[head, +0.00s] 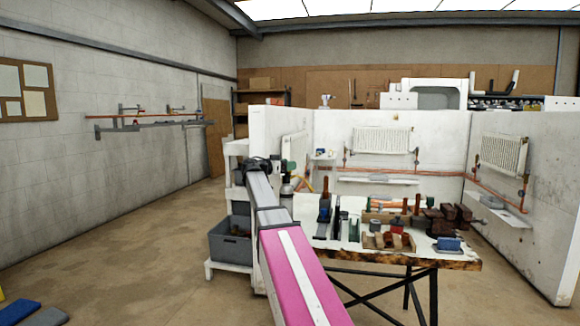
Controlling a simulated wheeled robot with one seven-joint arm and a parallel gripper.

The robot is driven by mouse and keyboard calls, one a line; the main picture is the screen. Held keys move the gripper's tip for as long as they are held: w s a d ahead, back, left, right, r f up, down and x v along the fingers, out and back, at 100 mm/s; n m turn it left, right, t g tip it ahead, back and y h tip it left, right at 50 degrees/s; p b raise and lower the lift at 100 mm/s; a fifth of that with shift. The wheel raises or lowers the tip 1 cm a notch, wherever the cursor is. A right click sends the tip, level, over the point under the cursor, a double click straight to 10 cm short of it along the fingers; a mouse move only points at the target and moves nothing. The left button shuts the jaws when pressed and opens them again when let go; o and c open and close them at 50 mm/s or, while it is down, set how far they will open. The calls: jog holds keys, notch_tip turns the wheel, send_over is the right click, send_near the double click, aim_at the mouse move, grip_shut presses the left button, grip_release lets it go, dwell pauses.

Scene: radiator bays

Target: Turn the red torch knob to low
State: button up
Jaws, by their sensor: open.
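My arm reaches forward from the bottom of the head view, and my gripper (275,165) is a small dark shape at its far end. It is open, though its fingers are hard to make out. Just right of it stands a small grey cylinder (287,190) with a green part (291,168) above it, and a yellow-orange hose runs beside it. This may be the torch, but I cannot be sure. I cannot make out a red torch knob or its setting. I cannot tell whether my gripper touches anything.
A workbench (462,263) with several tools stands right of my arm. A white shelf trolley (228,272) with a grey bin (230,244) is left of it. White bay walls (340,140) carry radiators (382,141) and copper pipes. The floor (130,235) at left is mostly clear.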

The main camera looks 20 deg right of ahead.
jog(key=shift+w+d, duration=0.1)
jog(key=shift+d, duration=0.5)
jog(key=c, duration=0.9)
jog(key=shift+n+t, duration=0.3)
jog(key=shift+t, duration=0.2)
jog(key=n+t+y, duration=0.1)
jog(key=n+t, duration=0.1)
jog(key=t, duration=0.1)
jog(key=shift+a+n+t+y, duration=0.1)
jog(key=shift+n+t+y, duration=0.2)
jog(key=shift+t, duration=0.1)
jog(key=n+t+y, duration=0.2)
jog(key=t, duration=0.1)
jog(key=n+t+y, duration=0.1)
jog(key=shift+w+a+n+t, duration=0.1)
jog(key=shift+w+n+t, duration=0.2)
jog(key=shift+w+a+n+t+y, duration=0.15)
jog(key=shift+n+t+y, duration=0.6)
jog(key=shift+y, duration=0.25)
jog(key=shift+w+a+n+t+y, duration=0.1)
jog(key=shift+w+n+t+y, duration=0.05)
jog(key=shift+n+t+y, duration=0.7)
jog(key=shift+w+a+n+t+y, duration=0.15)
jog(key=shift+n+t+y, duration=0.35)
jog(key=shift+n+y, duration=0.9)
